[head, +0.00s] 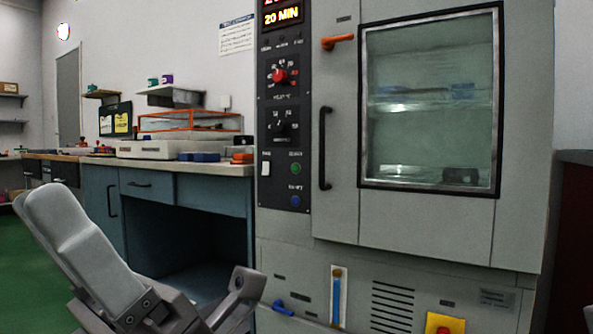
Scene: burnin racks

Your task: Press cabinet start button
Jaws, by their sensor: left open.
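The grey cabinet (340,228) stands at centre right with its windowed door shut. Its black control panel (268,140) runs down the left side of the front. A green button (295,168) sits low on the panel, with a blue button (295,201) below it; their small labels are too blurred to read. A white rocker switch (265,169) is left of the green button. My left gripper (238,284) is at the bottom, low and left of the panel, open and apart from the buttons. My right gripper is out of view.
The panel also has a red-capped dial (280,76), a black dial (280,125) and a lit "20 MIN" display (283,16). A black door handle (325,148) and orange lever (337,42) stick out. A blue workbench (190,192) stands left of the cabinet.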

